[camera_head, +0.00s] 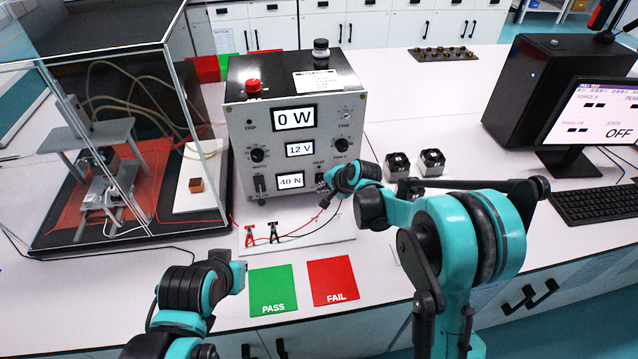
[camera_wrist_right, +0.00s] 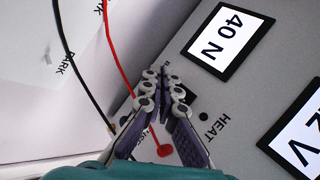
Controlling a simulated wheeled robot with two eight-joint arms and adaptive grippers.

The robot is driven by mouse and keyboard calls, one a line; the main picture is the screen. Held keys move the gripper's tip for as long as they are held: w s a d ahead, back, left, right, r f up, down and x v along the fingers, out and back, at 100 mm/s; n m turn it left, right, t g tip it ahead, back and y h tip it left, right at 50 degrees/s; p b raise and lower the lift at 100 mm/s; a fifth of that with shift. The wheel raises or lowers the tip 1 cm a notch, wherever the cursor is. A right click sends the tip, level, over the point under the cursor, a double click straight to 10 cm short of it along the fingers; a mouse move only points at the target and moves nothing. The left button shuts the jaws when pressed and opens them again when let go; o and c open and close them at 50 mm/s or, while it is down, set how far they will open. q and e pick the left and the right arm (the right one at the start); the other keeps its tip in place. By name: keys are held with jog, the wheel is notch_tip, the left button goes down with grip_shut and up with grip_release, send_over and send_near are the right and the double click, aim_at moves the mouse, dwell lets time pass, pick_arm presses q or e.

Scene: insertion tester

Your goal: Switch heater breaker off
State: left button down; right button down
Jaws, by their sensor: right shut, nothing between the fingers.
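The grey tester box (camera_head: 235,140) stands at the centre back, its displays reading 0 W, 12 V and 40 N. The heater breaker is at the HEAT label (camera_wrist_right: 216,133), low on the right of its front panel. My right gripper (camera_head: 323,186) is at that spot; in the wrist view the right gripper (camera_wrist_right: 160,72) is shut, with its fingertips close to the panel. The fingers hide the breaker lever, so I cannot tell its position or whether they touch it. My left arm shows at the lower left, with its fingers not clearly visible.
Red and black clips (camera_head: 274,233) with leads lie on a white plate (camera_head: 338,238) before the box. Green PASS (camera_head: 273,285) and red FAIL (camera_head: 332,275) mats lie in front. A clear enclosure (camera_head: 120,130) stands left; a monitor (camera_head: 590,115) at right reads OFF.

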jog(key=shift+s+r, duration=0.1)
jog(key=shift+s, duration=0.3)
jog(key=shift+s+d, duration=0.1)
jog(key=shift+s+d+r, duration=0.1)
jog(key=shift+s+d, duration=0.05)
jog(key=shift+s, duration=0.65)
jog(key=shift+s+d+r, duration=0.15)
jog(key=shift+s, duration=0.6)
jog(key=shift+s+d+r, duration=0.1)
jog(key=shift+s+d, duration=0.05)
jog(key=shift+s, duration=0.65)
jog(key=s+d+r+n+h, duration=0.2)
jog(key=s+d+r+n, duration=0.2)
jog(key=s+d+r, duration=0.65)
jog(key=s+d+f+n+h, duration=0.1)
jog(key=s+d+n+h, duration=0.2)
jog(key=s, duration=1.3)
jog(key=d+n, duration=0.2)
jog(key=d, duration=0.1)
jog(key=shift+d+t, duration=0.35)
jog(key=shift+t, duration=0.05)
